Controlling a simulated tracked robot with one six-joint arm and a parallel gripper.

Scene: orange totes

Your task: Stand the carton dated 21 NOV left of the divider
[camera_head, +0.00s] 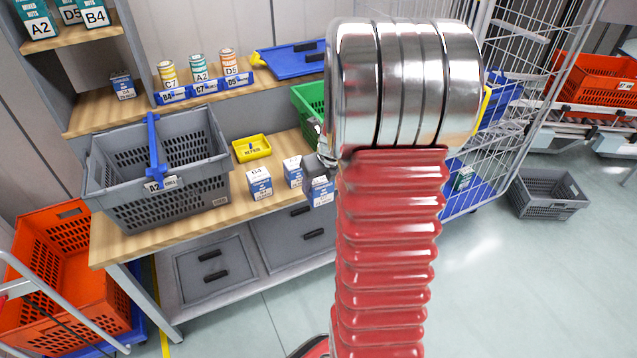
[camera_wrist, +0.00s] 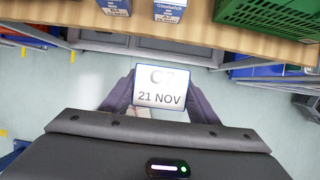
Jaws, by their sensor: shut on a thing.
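A white and blue carton labelled C7, 21 NOV (camera_wrist: 160,88) is between the two fingers of my gripper (camera_wrist: 158,98) in the wrist view. My gripper is shut on it. In the head view the held carton (camera_head: 320,192) hangs at the bench's front edge, and my arm hides most of the gripper. The grey basket (camera_head: 165,213) stands on the bench to the left, with a blue divider (camera_head: 155,150) across it and a tag reading A2. The basket's floor is mostly hidden from here.
Two similar cartons, one marked B4 (camera_head: 259,183) and another (camera_head: 293,172), stand on the bench between basket and gripper. A yellow tray (camera_head: 251,148) sits behind them. A green crate (camera_head: 306,108) is partly hidden by my arm. Tins and another carton (camera_head: 122,86) stand on the shelf behind.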

